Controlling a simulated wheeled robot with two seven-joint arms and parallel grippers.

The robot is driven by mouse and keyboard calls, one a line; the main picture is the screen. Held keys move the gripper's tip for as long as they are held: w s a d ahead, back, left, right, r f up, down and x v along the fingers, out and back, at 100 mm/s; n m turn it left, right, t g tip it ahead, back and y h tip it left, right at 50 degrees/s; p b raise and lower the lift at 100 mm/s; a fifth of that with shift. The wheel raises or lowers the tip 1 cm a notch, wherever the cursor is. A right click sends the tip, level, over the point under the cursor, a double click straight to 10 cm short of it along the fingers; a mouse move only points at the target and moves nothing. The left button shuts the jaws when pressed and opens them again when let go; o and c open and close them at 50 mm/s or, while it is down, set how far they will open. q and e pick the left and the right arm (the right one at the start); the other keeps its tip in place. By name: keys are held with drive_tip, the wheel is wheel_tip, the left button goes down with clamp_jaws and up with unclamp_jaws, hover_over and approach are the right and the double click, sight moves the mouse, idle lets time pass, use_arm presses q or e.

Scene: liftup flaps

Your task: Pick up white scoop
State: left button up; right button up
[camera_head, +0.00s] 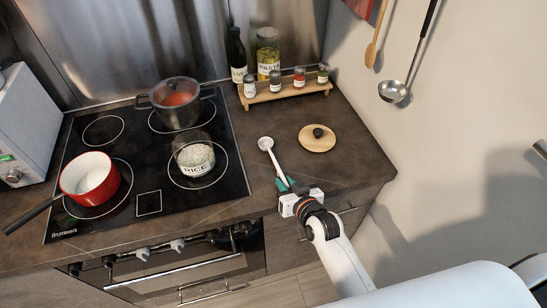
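The white scoop (266,144) is on the dark countertop right of the cooktop. Its round bowl points away from me, and its thin handle runs toward the front edge. My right gripper (286,184) comes in from the lower right, with its teal fingertips at the near end of the handle. The gripper body hides the handle's end, so I cannot tell whether the fingers are closed on it. My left gripper is not in view.
A glass rice jar (194,158) stands on the cooktop, left of the scoop. A round wooden lid (317,138) lies to its right. A spice rack (286,91) is behind. A red pan (89,179) and a dark pot (176,104) are farther left.

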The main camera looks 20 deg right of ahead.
drive_tip(key=shift+w, duration=0.2)
drive_tip(key=shift+s, duration=0.1)
clamp_jaws()
wheel_tip(320, 180, up, 10)
idle(0.4)
drive_tip(key=s+d+r+m+h+b, duration=0.1)
drive_tip(key=s+d+r+m+h, duration=0.1)
drive_tip(key=r, duration=0.6)
drive_tip(key=shift+s+d+r+h, duration=0.2)
drive_tip(key=shift+s+d+h, duration=0.1)
drive_tip(key=shift+s+d, duration=0.7)
drive_tip(key=shift+s+a, duration=0.1)
